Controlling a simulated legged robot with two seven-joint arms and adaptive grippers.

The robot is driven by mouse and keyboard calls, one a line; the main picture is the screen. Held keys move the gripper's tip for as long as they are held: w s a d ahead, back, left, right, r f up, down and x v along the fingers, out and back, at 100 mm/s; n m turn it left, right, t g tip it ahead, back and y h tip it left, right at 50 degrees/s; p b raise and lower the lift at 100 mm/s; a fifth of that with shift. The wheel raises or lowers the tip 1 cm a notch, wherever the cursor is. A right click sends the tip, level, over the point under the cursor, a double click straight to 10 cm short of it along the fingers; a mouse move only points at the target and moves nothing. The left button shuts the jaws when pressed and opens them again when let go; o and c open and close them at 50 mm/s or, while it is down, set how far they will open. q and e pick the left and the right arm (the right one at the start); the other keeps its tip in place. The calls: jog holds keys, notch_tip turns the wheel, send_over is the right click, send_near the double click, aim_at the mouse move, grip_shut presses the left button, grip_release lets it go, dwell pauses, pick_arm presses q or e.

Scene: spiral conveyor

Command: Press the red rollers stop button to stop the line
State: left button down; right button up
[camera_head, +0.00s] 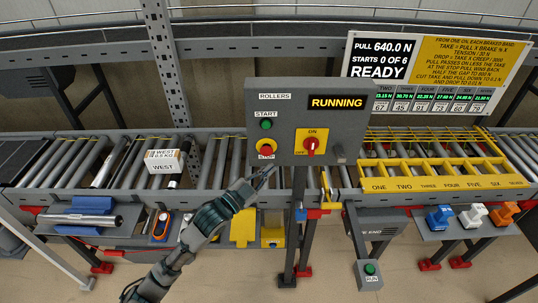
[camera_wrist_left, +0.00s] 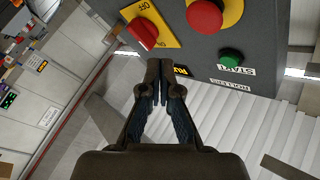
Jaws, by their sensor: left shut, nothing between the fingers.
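The red rollers stop button (camera_head: 266,147) sits on a yellow disc on the grey control panel (camera_head: 345,100), below the green start button (camera_head: 266,124). In the left wrist view the stop button (camera_wrist_left: 205,14) is at the top edge, right of my fingertips. My left gripper (camera_head: 264,174) is shut and empty, just below the stop button in the head view. In the wrist view its closed fingers (camera_wrist_left: 158,66) point at the panel, apart from the stop button. The display (camera_head: 336,103) reads RUNNING. My right gripper is not in view.
A red ON/OFF switch (camera_head: 311,146) on a yellow plate is right of the stop button; it also shows in the wrist view (camera_wrist_left: 143,32). A white box (camera_head: 166,161) lies on the roller conveyor at left. A green RUN button box (camera_head: 370,272) hangs lower right.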

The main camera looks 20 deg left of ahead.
aim_at(266, 151)
pick_arm(q)
jog(key=w, duration=0.1)
jog(key=w+a, duration=0.1)
jog(key=w, duration=0.1)
jog(key=shift+w+a, duration=0.35)
dwell(0.5)
jog(key=shift+a, duration=0.3)
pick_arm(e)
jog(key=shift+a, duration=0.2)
pick_arm(q)
jog(key=shift+d, duration=0.2)
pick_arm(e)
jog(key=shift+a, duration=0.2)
pick_arm(q)
jog(key=shift+w, duration=0.15)
jog(key=shift+w+a+p, duration=0.1)
jog(key=shift+w+p, duration=0.15)
jog(key=shift+p, duration=0.05)
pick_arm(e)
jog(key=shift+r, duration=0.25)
